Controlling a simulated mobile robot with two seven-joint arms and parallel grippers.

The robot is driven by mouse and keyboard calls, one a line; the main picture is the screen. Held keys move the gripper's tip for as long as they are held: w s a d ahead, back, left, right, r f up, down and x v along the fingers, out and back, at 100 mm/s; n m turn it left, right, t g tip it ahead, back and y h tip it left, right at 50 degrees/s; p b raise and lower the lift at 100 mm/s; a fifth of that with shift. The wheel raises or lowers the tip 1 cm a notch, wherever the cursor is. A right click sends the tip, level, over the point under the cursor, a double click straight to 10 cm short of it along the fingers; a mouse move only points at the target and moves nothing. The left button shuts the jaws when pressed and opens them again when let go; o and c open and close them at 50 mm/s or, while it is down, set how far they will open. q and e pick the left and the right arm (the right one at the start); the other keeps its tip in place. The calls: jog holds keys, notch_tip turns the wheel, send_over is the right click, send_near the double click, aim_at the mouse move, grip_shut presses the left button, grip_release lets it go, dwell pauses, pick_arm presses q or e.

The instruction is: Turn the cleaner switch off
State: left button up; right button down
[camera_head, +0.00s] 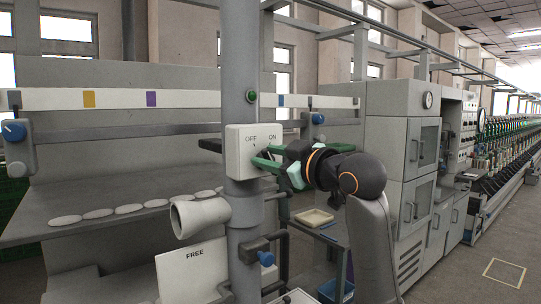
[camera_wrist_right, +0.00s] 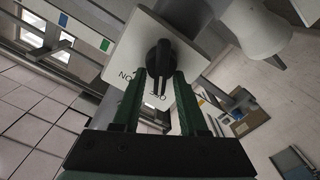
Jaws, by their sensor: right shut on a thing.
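The cleaner switch (camera_head: 240,160) is a pale box with OFF and ON lettering, mounted on a grey upright post. In the right wrist view its plate (camera_wrist_right: 135,45) carries a black knob (camera_wrist_right: 159,58) with a narrow handle. The lettering is upside down there, and the handle extends down beside the OFF word. I cannot tell the exact setting. My right gripper (camera_head: 262,158) reaches the box from the right. In the wrist view its two green fingers (camera_wrist_right: 157,82) lie on either side of the handle, shut on it. My left gripper is out of view.
A pale pipe end (camera_head: 188,218) juts out below the switch, above a FREE sign (camera_head: 195,262). A grey shelf (camera_head: 50,225) with several flat pale discs lies left. Grey cabinets (camera_head: 395,145) stand right. Open floor (camera_head: 490,250) lies at far right.

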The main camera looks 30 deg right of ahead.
dwell(0.3)
jog(key=c, duration=0.5)
grip_release()
jog(key=shift+s, duration=0.15)
jog(key=s+b, duration=0.1)
jog(key=s, duration=0.3)
jog(key=s+b, duration=0.1)
jog(key=s, duration=0.3)
jog(key=s+d, duration=0.1)
jog(key=s, duration=0.3)
jog(key=shift+s+b, duration=0.15)
jog(key=shift+b, duration=0.25)
